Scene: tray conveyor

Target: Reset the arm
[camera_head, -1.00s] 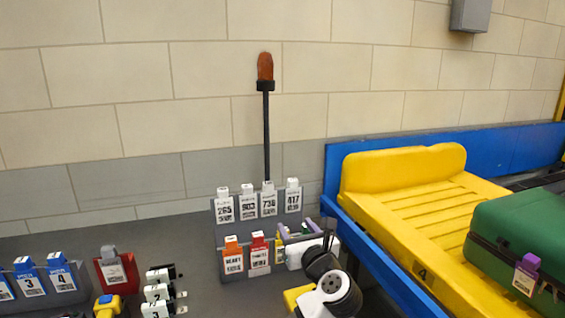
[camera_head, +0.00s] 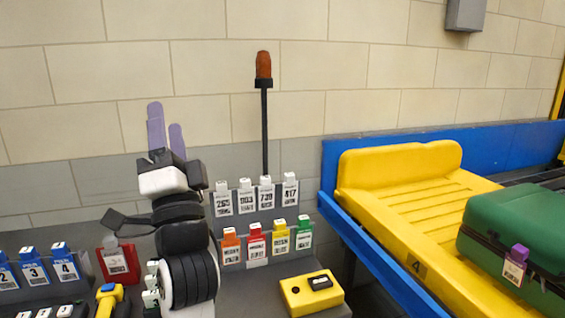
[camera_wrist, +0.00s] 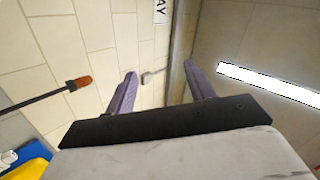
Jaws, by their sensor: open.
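My gripper (camera_head: 166,127) is raised in front of the wall at the left of the head view, with its two purple fingers pointing up. The fingers are apart and nothing is between them. In the wrist view my gripper (camera_wrist: 160,88) shows both fingers spread, with wall and ceiling beyond them. My white and black arm rises from the bottom of the head view and hides part of the counter behind it.
A rack of numbered and coloured tags (camera_head: 255,226) stands on the counter, beside a yellow box with a black button (camera_head: 297,303). A pole with an orange lamp (camera_head: 264,66) rises behind. Right are a yellow tray (camera_head: 398,228) and green suitcase (camera_head: 520,225) on a blue-sided conveyor (camera_head: 345,153).

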